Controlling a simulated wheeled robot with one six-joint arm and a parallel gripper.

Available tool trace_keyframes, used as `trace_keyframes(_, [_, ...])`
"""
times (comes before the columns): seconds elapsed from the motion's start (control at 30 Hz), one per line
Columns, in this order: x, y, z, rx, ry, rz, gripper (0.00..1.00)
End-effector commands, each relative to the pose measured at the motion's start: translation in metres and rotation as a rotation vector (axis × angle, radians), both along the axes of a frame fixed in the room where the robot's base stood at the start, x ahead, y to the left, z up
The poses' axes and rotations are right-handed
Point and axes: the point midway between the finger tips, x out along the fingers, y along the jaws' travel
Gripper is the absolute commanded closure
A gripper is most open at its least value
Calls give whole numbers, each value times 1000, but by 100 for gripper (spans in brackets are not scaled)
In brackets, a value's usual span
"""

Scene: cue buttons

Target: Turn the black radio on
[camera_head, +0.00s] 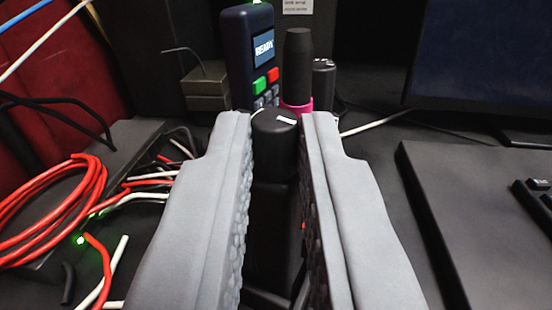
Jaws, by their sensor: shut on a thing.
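The black radio (272,240) stands upright between the fingers of my gripper (278,120), in the middle of the view. Its round black knob (274,135), with a white mark on top, sits between the fingertips. My gripper is shut on this knob, one grey finger on each side. The fingers hide much of the radio's sides. A small red spot shows low beside the right finger; I cannot tell what it belongs to.
Behind the knob stand a dark blue terminal (249,70) reading "READY" and a black cylinder (298,70) with a pink base. Another black knob (323,75) is just right of it. Red cables (60,210) lie left. A dark flat panel (475,215) lies right.

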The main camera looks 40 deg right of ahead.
Motion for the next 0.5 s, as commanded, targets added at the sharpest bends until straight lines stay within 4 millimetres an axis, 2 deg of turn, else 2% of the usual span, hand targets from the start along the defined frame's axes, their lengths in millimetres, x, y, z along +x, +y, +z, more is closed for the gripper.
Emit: trace_keyframes(0.5, [11, 7, -2, 0, 2, -457, 100])
